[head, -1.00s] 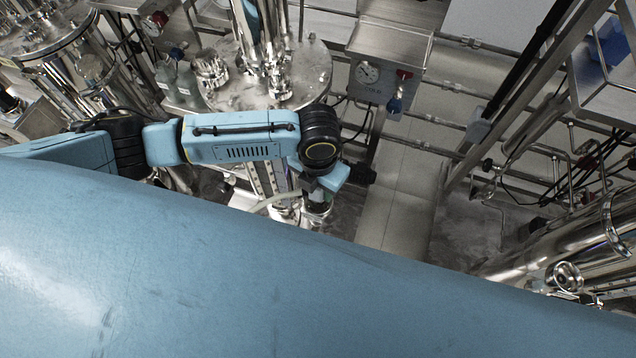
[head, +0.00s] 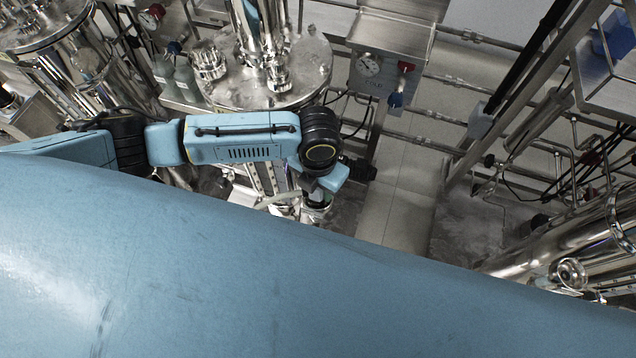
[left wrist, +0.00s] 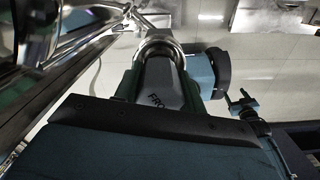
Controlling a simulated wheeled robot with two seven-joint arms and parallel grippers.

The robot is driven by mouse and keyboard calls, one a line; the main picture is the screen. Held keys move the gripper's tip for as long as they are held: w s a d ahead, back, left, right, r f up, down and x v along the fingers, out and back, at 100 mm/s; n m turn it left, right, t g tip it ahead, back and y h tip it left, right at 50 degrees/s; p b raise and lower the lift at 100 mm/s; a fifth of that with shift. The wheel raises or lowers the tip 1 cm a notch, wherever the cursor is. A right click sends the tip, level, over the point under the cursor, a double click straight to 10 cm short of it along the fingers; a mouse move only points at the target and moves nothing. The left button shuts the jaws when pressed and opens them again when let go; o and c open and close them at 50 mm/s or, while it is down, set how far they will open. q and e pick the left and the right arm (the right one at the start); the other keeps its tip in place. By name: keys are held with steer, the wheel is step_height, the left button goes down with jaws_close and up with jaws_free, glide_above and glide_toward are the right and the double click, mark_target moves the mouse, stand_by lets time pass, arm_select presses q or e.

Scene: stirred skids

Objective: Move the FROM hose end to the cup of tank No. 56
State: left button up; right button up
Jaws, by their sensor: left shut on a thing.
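My left gripper (head: 319,194) is shut on the FROM hose end. In the left wrist view, the grey hose end (left wrist: 160,85) carries the letters "FRO" and sits between the gripper's green fingers (left wrist: 160,72). A shiny steel rim (left wrist: 158,47) curves around the far tip of the hose end; I cannot tell whether the tip is inside it or just above it. In the head view, a steel cup-like part (head: 316,214) shows right under the gripper, and a pale hose (head: 275,200) runs off to its left. No tank number is readable.
A large steel tank lid (head: 225,92) with fittings stands behind my left arm. A gauge box (head: 376,72) with red and blue handles is at its right. A steel frame and pipes fill the right side. Bare floor (head: 395,195) lies between.

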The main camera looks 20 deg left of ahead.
arm_select(q)
steer(key=shift+f, duration=0.1)
steer(key=shift+f, duration=0.4)
steer(key=o, duration=1.3)
steer(key=shift+c, duration=0.2)
arm_select(e)
steer(key=shift+f, duration=0.25)
steer(key=shift+d, duration=0.15)
arm_select(q)
step_height(320, 180, up, 6)
steer(key=shift+f+p, duration=0.1)
steer(key=shift+p, duration=0.4)
step_height(320, 180, up, 6)
steer(key=shift+r+p, duration=0.15)
steer(key=shift+p, duration=0.4)
steer(key=shift+r, duration=0.65)
step_height(320, 180, up, 13)
steer(key=p, duration=1.4)
arm_select(e)
step_height(320, 180, up, 17)
